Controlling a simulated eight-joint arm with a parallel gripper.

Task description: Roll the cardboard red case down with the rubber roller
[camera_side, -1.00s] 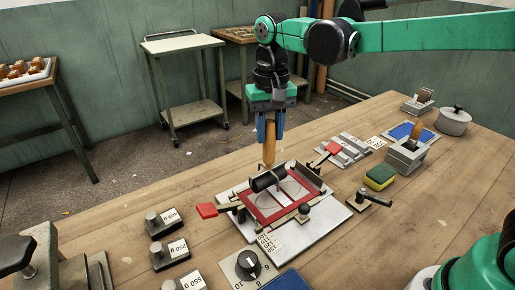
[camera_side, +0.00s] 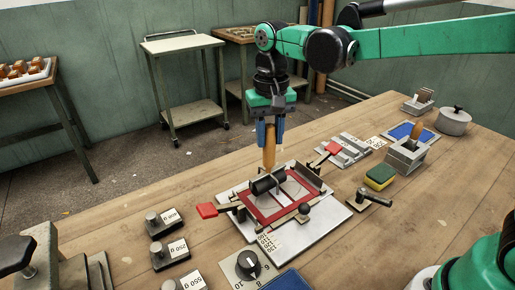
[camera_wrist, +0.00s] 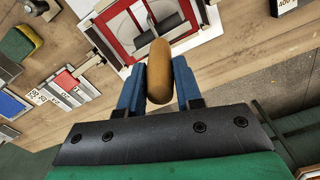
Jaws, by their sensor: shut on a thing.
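The red case (camera_side: 284,213) lies open and flat on the pale plate of the feeder jig, near the middle of the bench; it also shows in the wrist view (camera_wrist: 113,45). My gripper (camera_side: 270,140) is shut on the wooden handle of the rubber roller (camera_side: 268,184), with the handle upright. In the wrist view the handle (camera_wrist: 159,70) stands between my two blue fingers. The black roller lies over the far-left part of the case. Whether it presses on the case is hard to tell.
A red-tipped lever (camera_side: 207,210) sticks out left of the jig, and a black knob (camera_side: 304,209) stands at its near side. Weights (camera_side: 168,250) stand front left. A sponge (camera_side: 380,176), a clamp handle (camera_side: 373,197) and a grey holder (camera_side: 406,157) are to the right.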

